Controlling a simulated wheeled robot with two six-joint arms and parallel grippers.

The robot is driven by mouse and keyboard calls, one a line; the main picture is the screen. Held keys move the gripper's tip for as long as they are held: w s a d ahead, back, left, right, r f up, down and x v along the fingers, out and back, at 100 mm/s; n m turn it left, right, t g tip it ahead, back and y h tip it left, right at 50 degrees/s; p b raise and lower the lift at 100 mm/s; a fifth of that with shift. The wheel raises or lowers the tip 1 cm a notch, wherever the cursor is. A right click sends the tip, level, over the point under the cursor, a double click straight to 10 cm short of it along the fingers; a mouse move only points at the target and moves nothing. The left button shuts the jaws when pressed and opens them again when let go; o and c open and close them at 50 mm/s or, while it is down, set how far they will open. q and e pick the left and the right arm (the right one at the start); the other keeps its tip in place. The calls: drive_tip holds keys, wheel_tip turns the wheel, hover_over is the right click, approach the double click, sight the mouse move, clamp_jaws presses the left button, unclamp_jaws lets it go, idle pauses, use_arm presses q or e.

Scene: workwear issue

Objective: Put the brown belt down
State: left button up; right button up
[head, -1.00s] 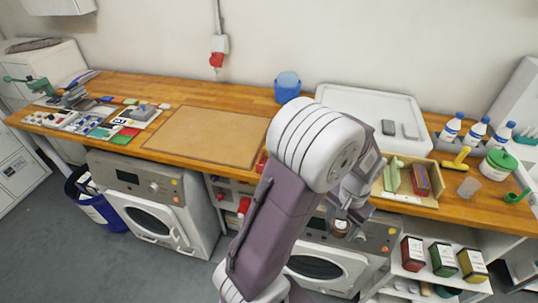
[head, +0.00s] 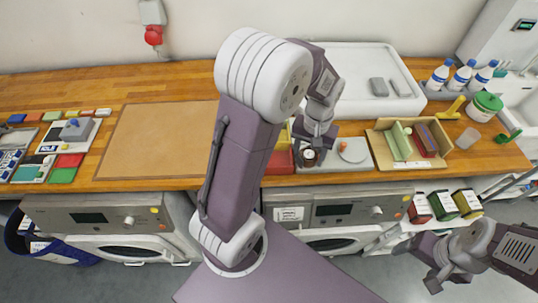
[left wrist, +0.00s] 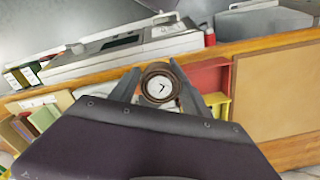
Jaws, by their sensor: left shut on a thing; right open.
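The brown belt (head: 309,157) is a small round coil in my left gripper (head: 311,150). In the left wrist view the belt (left wrist: 158,84) shows as a brown ring around a pale disc with dark marks, between the two fingers of my left gripper (left wrist: 160,88). In the head view it is over the front part of the wooden counter, by a grey pad with a round plate (head: 353,150). I cannot tell whether it touches what is below. My right gripper (head: 432,270) is open and empty at lower right, in front of the counter.
A brown mat (head: 155,140) lies on the counter (head: 215,100) at left. Red and yellow bins (head: 280,158) are left of my left gripper. A wooden tray (head: 386,152) with upright packets is to the right. A white tray (head: 345,60) stands behind. Bottles (head: 462,75) stand farther right.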

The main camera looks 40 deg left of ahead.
use_arm(q)
drive_tip(key=w+a+r+n, duration=0.2)
drive_tip(key=w+a+n, duration=0.1)
drive_tip(key=w+n, duration=0.4)
drive_tip(key=w+a+f+n+b, duration=0.1)
drive_tip(key=w+a+f+n, duration=0.3)
drive_tip(key=a, duration=0.5)
drive_tip(key=shift+m, duration=0.7)
drive_tip(key=s+f, duration=0.2)
drive_tip(key=s, duration=0.1)
drive_tip(key=s+f, duration=0.2)
drive_tip(key=s, duration=0.2)
drive_tip(key=s+a+f, duration=0.1)
drive_tip(key=s+f, duration=0.1)
drive_tip(key=s, duration=0.1)
drive_tip(key=shift+s+f, duration=0.25)
drive_tip(key=shift+s, duration=0.1)
drive_tip(key=shift+f+p, duration=0.45)
drive_tip(key=shift+f, duration=1.7)
drive_tip(key=shift+f, duration=0.15)
drive_tip(key=o, duration=1.5)
